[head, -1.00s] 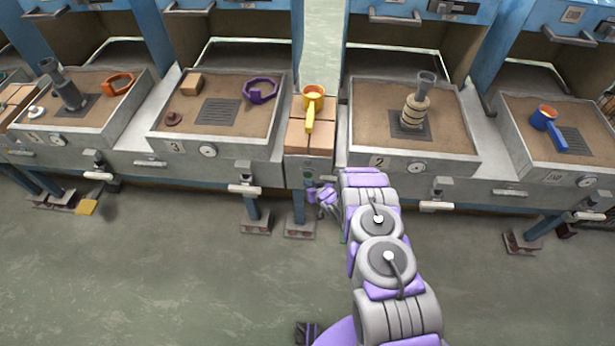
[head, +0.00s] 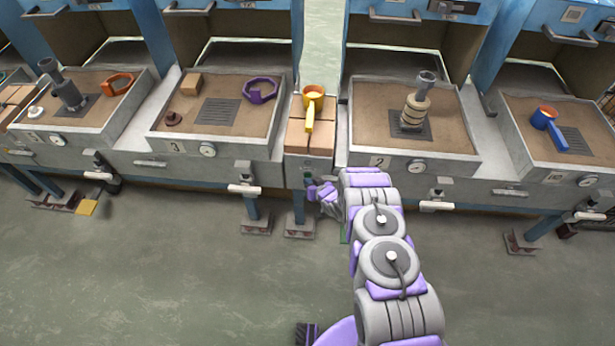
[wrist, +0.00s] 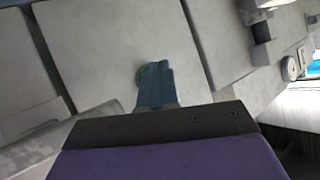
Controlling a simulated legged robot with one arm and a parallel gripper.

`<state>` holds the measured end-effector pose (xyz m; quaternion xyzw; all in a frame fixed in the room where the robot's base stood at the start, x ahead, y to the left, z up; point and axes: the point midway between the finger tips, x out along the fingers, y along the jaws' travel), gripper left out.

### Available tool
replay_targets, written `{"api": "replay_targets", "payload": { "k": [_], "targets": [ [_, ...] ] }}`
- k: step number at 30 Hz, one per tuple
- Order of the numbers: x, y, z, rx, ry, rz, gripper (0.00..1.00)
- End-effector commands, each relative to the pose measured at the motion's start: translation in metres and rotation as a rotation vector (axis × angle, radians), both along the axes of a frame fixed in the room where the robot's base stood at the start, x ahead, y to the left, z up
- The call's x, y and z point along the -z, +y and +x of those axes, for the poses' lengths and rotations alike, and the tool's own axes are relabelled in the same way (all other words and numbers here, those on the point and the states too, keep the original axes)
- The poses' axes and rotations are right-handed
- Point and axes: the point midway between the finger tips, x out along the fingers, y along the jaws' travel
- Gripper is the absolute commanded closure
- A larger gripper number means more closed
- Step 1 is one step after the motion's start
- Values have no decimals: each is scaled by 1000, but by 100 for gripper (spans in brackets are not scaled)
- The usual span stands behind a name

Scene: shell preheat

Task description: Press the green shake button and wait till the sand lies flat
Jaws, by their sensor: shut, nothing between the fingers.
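The green button (head: 308,174) is on the front of the narrow grey box between stations 3 and 2. In the wrist view the green button (wrist: 147,71) is mostly hidden behind my fingertips. My gripper (head: 313,186) is shut and empty, its tips at or just in front of the button; I cannot tell if they touch it. The gripper also shows in the wrist view (wrist: 155,72). Sand fills the tray of station 3 (head: 187,136) and the tray of station 2 (head: 452,137), and looks mostly level around the things in them.
An orange-yellow ladle (head: 312,97) lies on bricks (head: 297,137) on top of the box. Station 2's sand holds a stacked ring post (head: 415,108); station 3's holds a purple ring (head: 260,91). A blue ladle (head: 549,128) is at far right. The floor in front is mostly clear.

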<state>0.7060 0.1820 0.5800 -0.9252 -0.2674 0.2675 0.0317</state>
Motion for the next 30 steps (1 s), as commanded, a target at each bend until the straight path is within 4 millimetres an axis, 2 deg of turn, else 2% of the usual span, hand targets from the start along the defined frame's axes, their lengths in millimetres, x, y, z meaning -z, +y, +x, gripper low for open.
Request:
{"api": "replay_targets", "payload": {
  "k": [30],
  "targets": [
    [0,0,8,0,-2,0,100]
  ]
}}
